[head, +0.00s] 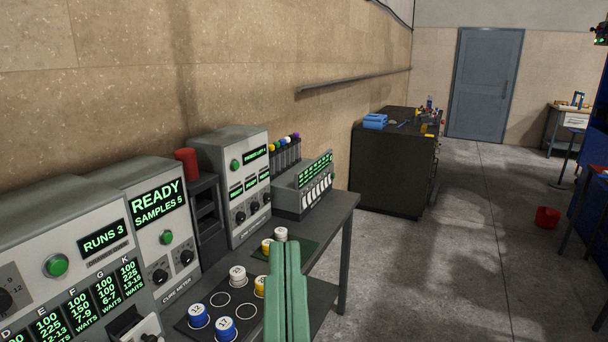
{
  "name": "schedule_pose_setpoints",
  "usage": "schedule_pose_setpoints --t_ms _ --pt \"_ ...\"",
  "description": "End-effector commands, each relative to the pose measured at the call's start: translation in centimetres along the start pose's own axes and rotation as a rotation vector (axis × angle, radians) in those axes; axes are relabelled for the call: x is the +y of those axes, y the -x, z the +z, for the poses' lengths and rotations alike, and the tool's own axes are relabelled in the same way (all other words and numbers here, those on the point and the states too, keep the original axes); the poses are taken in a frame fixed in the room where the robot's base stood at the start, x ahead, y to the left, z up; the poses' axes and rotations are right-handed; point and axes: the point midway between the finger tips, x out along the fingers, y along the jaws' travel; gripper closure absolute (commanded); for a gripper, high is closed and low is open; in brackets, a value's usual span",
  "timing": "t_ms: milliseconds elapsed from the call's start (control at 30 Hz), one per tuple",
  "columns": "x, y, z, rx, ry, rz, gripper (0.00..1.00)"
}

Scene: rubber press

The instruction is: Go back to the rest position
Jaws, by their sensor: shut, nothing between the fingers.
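My gripper (286,248) shows at the bottom middle of the head view as two long green fingers pressed together. It is shut with nothing visible between the fingers. It is over the right part of the bench, in front of the control panels, and its fingers partly hide a yellow-and-white pot (260,286). A white-topped pot (281,234) shows just past the fingertips, with a yellow one (267,245) beside it. I cannot tell whether the fingers touch any pot.
Blue pots (198,317) and a white pot (237,275) stand on a dark ringed board. A curemeter (160,230) reading READY and a red cylinder (186,164) are at left. A dark cabinet (392,172) stands behind. The floor (450,250) at right is mostly clear, with a red bucket (547,218).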

Motion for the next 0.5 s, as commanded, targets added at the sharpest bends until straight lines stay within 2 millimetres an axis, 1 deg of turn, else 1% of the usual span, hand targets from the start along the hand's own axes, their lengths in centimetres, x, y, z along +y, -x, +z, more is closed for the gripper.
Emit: schedule_pose_setpoints --t_ms 33,67,100,167,200,267,300,367,400,500 --pt "1.6 1.6 -3.9 0.086 0.081 0.072 1.00" --pt "1.3 -1.0 -7.1 0.073 0.073 0.064 1.00" --pt "1.1 -2.7 -9.3 0.065 0.066 0.059 1.00" --pt "1.0 -4.4 -12.0 0.063 0.063 0.057 1.00" --pt "0.9 -5.5 -13.8 0.062 0.061 0.056 1.00" --pt "0.8 -7.2 -16.5 0.061 0.058 0.055 1.00" --pt "0.7 -8.3 -18.3 0.060 0.056 0.054 1.00" --pt "0.6 -10.0 -20.9 0.059 0.054 0.053 1.00" --pt "0.6 -11.0 -22.6 0.059 0.052 0.052 1.00" --pt "0.4 -13.1 -26.0 0.058 0.048 0.050 1.00"
